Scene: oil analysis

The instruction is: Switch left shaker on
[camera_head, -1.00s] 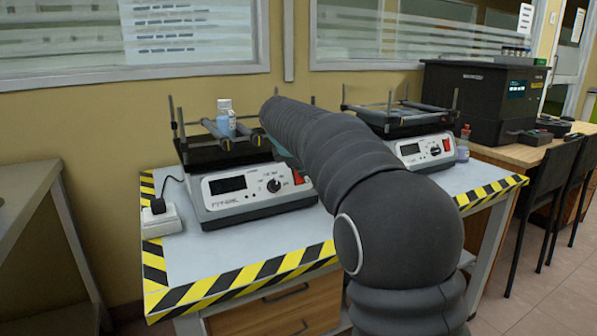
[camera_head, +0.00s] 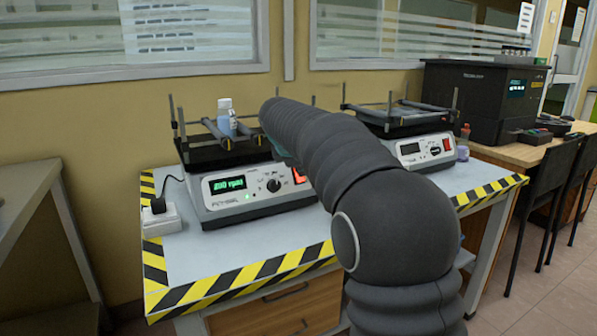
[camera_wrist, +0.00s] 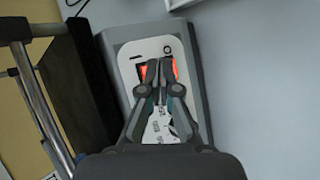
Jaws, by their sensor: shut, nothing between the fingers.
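The left shaker (camera_head: 240,211) stands on the table with its display (camera_head: 229,187) lit green, showing rpm digits, and a small green light below it. Its red switch (camera_head: 299,175) glows at the right end of the front panel, partly behind my arm. In the wrist view the shaker's panel (camera_wrist: 152,48) shows, with the orange-red lit switch (camera_wrist: 175,68) on both sides of my fingertips. My gripper (camera_wrist: 160,66) is shut and empty, its tips over the switch; I cannot tell whether they touch it. A bottle with blue liquid (camera_head: 227,122) stands on the shaker's platform.
The right shaker (camera_head: 418,152) stands further right with a dark display. A socket block (camera_head: 160,219) with a plug sits left of the left shaker. A black machine (camera_head: 480,98) is on the far bench. The striped front of the table (camera_head: 250,277) is clear.

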